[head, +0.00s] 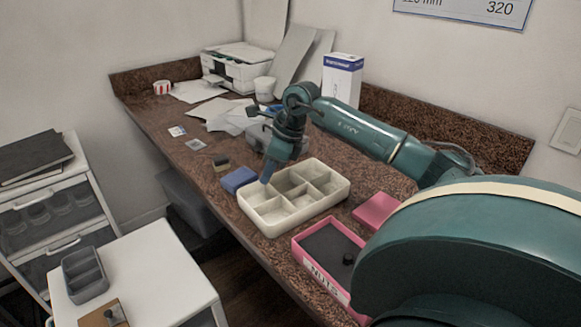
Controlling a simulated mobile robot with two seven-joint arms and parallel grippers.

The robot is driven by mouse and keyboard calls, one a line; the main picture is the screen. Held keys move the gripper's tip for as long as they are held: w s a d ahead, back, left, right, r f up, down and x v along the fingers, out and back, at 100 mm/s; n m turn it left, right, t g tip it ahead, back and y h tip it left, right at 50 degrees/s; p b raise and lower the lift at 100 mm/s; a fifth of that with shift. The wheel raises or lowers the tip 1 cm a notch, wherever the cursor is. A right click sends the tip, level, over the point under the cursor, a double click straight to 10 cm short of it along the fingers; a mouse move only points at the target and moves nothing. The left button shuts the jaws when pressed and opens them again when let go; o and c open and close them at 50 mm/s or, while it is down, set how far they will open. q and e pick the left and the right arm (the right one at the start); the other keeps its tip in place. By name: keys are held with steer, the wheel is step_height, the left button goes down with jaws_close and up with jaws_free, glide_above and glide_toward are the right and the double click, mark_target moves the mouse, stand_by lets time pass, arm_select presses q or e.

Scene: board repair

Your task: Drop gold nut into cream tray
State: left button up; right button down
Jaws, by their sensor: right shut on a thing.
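The cream tray (327,203) lies on the speckled brown counter and is divided into several compartments, which look empty from here. My right gripper (266,181) points down over the tray's back left part, near the left rim. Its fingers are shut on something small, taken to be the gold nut. The nut itself cannot be made out at the fingertips. I cannot tell how far the fingertips are above the tray floor. My left gripper is out of view.
A pink box labelled NUTS (318,277) with a dark part inside stands right of the tray, a pink lid (372,209) behind it. A blue block (238,180) sits close by the tray's left. A printer (238,68) and papers fill the back left.

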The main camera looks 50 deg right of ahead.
steer(key=shift+f+b, duration=0.75)
steer(key=shift+f, duration=0.75)
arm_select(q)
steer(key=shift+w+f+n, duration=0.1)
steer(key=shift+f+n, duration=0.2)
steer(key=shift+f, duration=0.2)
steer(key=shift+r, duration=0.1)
arm_select(e)
steer(key=c, duration=1.4)
jaws_free()
steer(key=shift+c, duration=0.2)
steer(key=shift+o, duration=0.8)
steer(key=shift+r, duration=0.1)
steer(key=shift+r, duration=0.2)
steer(key=v, duration=1.2)
steer(key=shift+r, duration=0.35)
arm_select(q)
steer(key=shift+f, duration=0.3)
arm_select(e)
steer(key=shift+s, duration=0.1)
